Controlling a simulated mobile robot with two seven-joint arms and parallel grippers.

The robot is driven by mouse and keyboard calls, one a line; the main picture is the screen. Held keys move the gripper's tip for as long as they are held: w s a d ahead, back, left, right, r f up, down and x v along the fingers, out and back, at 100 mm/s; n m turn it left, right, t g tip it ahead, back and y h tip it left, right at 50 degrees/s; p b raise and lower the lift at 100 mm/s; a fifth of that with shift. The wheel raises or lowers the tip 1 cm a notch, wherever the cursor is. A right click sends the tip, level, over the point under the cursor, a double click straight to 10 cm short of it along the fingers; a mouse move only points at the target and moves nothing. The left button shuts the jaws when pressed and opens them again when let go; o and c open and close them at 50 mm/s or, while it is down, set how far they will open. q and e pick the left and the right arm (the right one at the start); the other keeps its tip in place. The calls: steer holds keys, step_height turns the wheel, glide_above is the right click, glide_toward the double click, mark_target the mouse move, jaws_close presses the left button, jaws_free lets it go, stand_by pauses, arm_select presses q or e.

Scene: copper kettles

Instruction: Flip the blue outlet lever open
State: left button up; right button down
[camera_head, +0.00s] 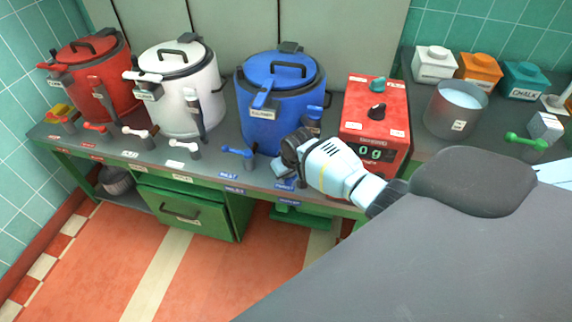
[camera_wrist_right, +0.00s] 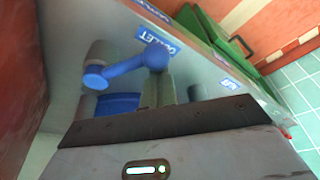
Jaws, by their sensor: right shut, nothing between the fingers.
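The blue kettle (camera_head: 280,110) stands on the grey counter against the wall. My right gripper (camera_head: 284,168) is at its front right, above the counter edge. In the right wrist view the blue outlet lever (camera_wrist_right: 125,66) has a round knob on one end, beside a label reading OUTLET (camera_wrist_right: 172,48). My right gripper's fingers (camera_wrist_right: 158,88) are shut and empty, close to the knob; I cannot tell whether they touch it. In the head view the gripper hides most of this lever. Another blue lever (camera_head: 238,152) stands to its left. My left gripper is not in view.
A red box with a digital display (camera_head: 372,122) stands close to the right of the kettle, beside my right wrist. White (camera_head: 182,92) and red (camera_head: 92,80) kettles stand to the left. A green drawer (camera_head: 185,212) is below the counter. The floor in front is clear.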

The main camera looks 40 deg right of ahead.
mark_target(292, 181)
steer(key=shift+s+r+n+y+p, duration=0.1)
steer(key=shift+s+n+y+p, duration=0.25)
steer(key=shift+s+n, duration=0.45)
steer(key=s+n, duration=0.1)
steer(key=n+y, duration=0.1)
steer(key=n, duration=0.1)
steer(key=shift+s+d+p, duration=0.25)
steer(key=shift+s+p, duration=0.1)
steer(key=shift+s, duration=0.05)
steer(key=shift+s+n, duration=0.15)
steer(key=shift+n, duration=0.25)
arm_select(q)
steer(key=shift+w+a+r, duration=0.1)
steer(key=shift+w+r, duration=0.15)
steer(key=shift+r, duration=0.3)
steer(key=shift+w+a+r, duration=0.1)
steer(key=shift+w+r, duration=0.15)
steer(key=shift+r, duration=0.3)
arm_select(e)
steer(key=shift+s+d, duration=0.2)
steer(key=shift+s, duration=0.2)
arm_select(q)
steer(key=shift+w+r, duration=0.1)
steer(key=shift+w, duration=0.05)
arm_select(e)
steer(key=shift+s+f, duration=0.1)
steer(key=shift+f, duration=0.1)
